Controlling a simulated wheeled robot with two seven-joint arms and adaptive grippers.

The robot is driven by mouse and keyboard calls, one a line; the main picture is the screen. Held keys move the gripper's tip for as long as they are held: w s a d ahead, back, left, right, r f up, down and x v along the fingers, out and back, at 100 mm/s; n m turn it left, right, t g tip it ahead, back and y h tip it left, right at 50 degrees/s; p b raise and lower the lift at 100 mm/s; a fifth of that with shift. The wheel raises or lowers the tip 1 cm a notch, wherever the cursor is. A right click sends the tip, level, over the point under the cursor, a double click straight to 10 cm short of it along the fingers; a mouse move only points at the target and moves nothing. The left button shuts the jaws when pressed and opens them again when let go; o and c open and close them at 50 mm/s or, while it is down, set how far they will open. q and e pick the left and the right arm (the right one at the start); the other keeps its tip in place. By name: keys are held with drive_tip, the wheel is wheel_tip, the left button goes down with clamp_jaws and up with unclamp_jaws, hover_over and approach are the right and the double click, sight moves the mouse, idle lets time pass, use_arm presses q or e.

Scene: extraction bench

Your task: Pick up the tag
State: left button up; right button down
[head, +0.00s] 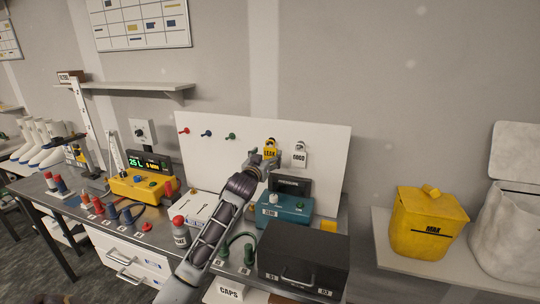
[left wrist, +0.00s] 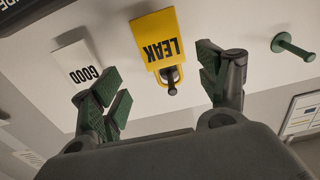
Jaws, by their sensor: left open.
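A yellow tag marked LEAK (head: 270,152) hangs from a peg on the white board (head: 220,140). It also shows in the left wrist view (left wrist: 156,38), upside down. A white tag marked GOOD (head: 299,159) hangs to its right, and it shows at the left of the left wrist view (left wrist: 82,66). My left gripper (head: 262,159) is at the board, just below the LEAK tag. In the left wrist view its green-padded fingers (left wrist: 160,88) are spread and empty, with the LEAK tag beyond and between them. My right gripper is not in view.
A teal device (head: 284,209) and a black box (head: 303,258) stand below the tags. A yellow control unit (head: 140,186) and bottles crowd the bench. A yellow bin (head: 426,222) stands at right.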

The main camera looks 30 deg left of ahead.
sight(270, 149)
use_arm(q)
drive_tip(key=shift+w+a+r+p, duration=0.15)
drive_tip(key=shift+w+a+p, duration=0.15)
drive_tip(key=shift+w, duration=0.3)
drive_tip(key=shift+w+a+r+p, duration=0.15)
drive_tip(key=shift+w+a, duration=0.2)
drive_tip(key=shift+w, duration=0.25)
drive_tip(key=shift+x, duration=1.15)
drive_tip(key=shift+f, duration=0.2)
drive_tip(key=c, duration=0.9)
